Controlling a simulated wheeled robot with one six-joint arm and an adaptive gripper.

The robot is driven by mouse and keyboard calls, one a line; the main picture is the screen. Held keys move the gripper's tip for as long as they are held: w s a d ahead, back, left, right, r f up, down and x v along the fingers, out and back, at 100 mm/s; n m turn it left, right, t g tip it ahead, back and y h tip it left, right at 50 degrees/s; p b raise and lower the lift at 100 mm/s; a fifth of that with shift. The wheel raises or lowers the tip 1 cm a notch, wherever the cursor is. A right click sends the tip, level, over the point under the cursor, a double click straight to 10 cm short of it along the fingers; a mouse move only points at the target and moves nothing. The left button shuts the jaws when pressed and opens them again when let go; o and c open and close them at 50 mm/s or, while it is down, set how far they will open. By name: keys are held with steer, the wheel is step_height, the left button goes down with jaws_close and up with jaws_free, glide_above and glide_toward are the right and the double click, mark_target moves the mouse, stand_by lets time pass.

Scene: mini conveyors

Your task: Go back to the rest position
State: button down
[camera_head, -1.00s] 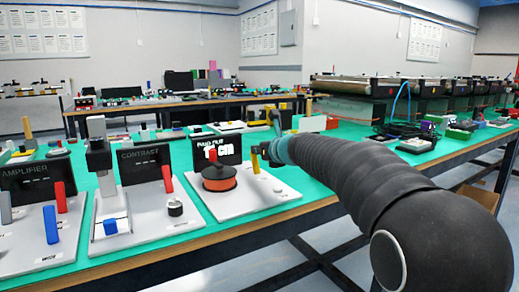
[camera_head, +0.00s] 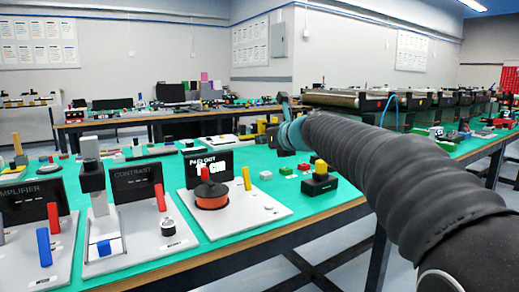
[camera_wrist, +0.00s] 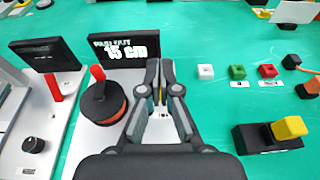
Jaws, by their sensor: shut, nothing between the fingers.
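My gripper (camera_head: 290,130) is raised over the green table, above and to the right of the pay-out panel (camera_head: 262,214). The wrist view shows its two fingers (camera_wrist: 160,72) shut together with nothing between them. The panel carries an orange reel (camera_head: 211,197) with a red handle, an upright yellow lever (camera_head: 246,178) and a black display (camera_wrist: 125,50) reading 15 cm. The gripper is apart from the lever. In the wrist view the fingers hide most of the lever.
A black block with a yellow knob (camera_head: 319,178) stands right of the panel, near small white, green and red blocks (camera_wrist: 238,73). The contrast panel (camera_head: 140,235) and amplifier panel (camera_head: 20,250) stand left. Conveyors (camera_head: 330,98) line the back right.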

steer(key=shift+s+r, duration=0.1)
steer(key=shift+r, duration=0.1)
